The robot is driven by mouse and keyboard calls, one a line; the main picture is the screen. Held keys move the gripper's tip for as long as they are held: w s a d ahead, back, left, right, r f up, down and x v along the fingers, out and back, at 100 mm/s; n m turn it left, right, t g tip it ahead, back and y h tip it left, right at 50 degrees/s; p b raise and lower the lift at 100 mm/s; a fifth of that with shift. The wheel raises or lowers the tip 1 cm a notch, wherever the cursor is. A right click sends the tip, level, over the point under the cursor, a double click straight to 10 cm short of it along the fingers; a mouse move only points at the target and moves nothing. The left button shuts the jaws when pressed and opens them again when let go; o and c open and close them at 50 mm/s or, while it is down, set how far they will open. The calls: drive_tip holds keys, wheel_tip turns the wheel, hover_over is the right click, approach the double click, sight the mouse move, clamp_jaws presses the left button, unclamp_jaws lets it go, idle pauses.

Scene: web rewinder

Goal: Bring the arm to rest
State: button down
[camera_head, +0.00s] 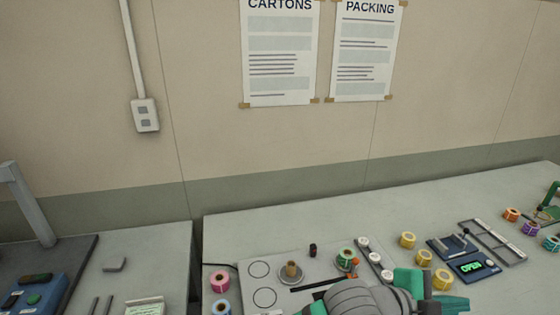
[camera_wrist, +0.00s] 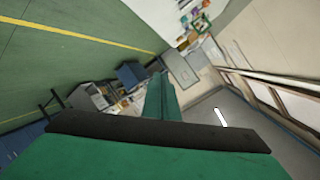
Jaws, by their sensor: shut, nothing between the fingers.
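My arm (camera_head: 370,298) shows at the bottom of the head view, grey with green parts, in front of the right-hand bench. It hides part of that bench's front. In the wrist view my gripper (camera_wrist: 160,82) is shut, its green fingers together with nothing between them. The wrist view is tilted and looks out across the room, with green floor and distant furniture beyond the fingers. The fingertips touch nothing that I can see.
The bench's back strip is clear.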

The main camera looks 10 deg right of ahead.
wheel_tip(320, 180, up, 8)
drive_tip(key=w+n+t+h, duration=0.3)
drive_tip(key=n+h, duration=0.1)
drive_tip(key=h, duration=0.1)
drive_tip(key=w+a+r+n+t+h, duration=0.1)
drive_tip(key=w+a+n+t, duration=0.4)
drive_tip(key=n+t, duration=0.15)
drive_tip(key=w+a+f+n+t+y, duration=0.3)
drive_tip(key=a+f+n+t+y, duration=0.8)
drive_tip(key=n, duration=0.3)
drive_tip(key=s+a+f+n+g+y, duration=0.1)
drive_tip(key=s+a+f+n+y, duration=0.3)
drive_tip(key=a+f, duration=0.35)
drive_tip(key=s+a+f+n+g+y, duration=0.1)
drive_tip(key=s+a+f+y, duration=0.2)
drive_tip(key=s+a+f, duration=0.5)
drive_tip(key=s+a+f+m+g+y, duration=0.1)
drive_tip(key=s+a+f, duration=0.3)
drive_tip(key=s, duration=0.4)
drive_tip(key=s+a+f+m+g+y, duration=0.1)
drive_tip(key=s+a+f+g, duration=0.1)
drive_tip(key=s+a, duration=0.3)
drive_tip(key=s+f, duration=0.1)
drive_tip(key=s, duration=0.1)
drive_tip(key=shift+s+a+f, duration=0.2)
drive_tip(key=shift+s+f, duration=0.2)
